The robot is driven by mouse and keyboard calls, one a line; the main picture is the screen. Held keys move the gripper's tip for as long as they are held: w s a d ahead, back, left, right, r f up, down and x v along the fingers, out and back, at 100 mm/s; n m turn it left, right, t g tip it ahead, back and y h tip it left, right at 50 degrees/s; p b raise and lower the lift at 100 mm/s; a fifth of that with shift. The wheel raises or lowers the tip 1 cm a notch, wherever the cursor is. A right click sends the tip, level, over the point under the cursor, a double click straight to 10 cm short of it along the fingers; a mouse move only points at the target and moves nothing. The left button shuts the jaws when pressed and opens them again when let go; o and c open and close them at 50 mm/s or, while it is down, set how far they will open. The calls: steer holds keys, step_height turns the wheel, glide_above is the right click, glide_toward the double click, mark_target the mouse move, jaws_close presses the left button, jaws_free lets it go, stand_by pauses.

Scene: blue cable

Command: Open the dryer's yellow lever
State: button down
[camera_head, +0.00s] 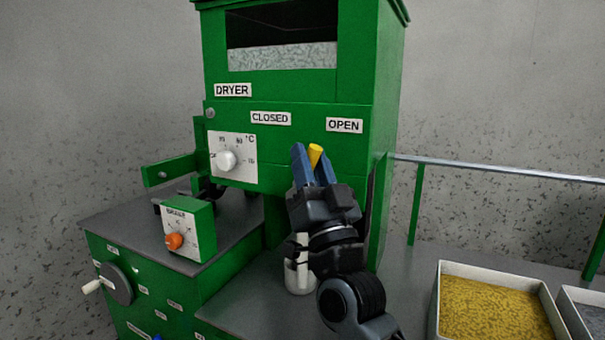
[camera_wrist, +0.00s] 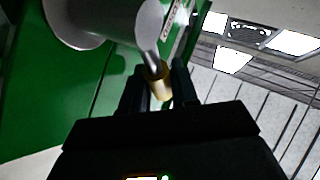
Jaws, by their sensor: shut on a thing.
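The green dryer (camera_head: 290,95) stands in the middle of the head view, with CLOSED and OPEN labels on its front. The yellow lever (camera_head: 315,153) shows its tip between my gripper's blue fingers, just below and left of the OPEN label (camera_head: 344,125). My gripper (camera_head: 313,165) is shut on the lever. In the wrist view, the lever's yellow end (camera_wrist: 157,80) sits between the dark fingers of my gripper (camera_wrist: 158,88), on a grey rod. My gripper and arm hide the lever's base in the head view.
A white dial (camera_head: 228,161) is on the dryer's front, left of my gripper. A small green box with an orange knob (camera_head: 174,241) stands at the lower left. A white tray of yellow grains (camera_head: 492,308) is at the lower right. A metal rail (camera_head: 480,168) runs behind it.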

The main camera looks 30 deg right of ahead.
steer(key=shift+s+d+f+m+h+b, duration=0.1)
steer(key=shift+s+f+m+h+b, duration=0.05)
steer(key=shift+m+h, duration=0.45)
steer(key=shift+s+d+f+m+h+b, duration=0.1)
steer(key=shift+s+m+h+b, duration=0.05)
steer(key=shift+m+h, duration=0.4)
steer(key=shift+h, duration=0.35)
steer(key=c, duration=1.2)
jaws_free()
steer(key=shift+s, duration=0.1)
steer(key=v, duration=0.7)
steer(key=shift+s+f+b, duration=0.1)
steer(key=shift+f+b, duration=0.25)
steer(key=shift+f, duration=0.05)
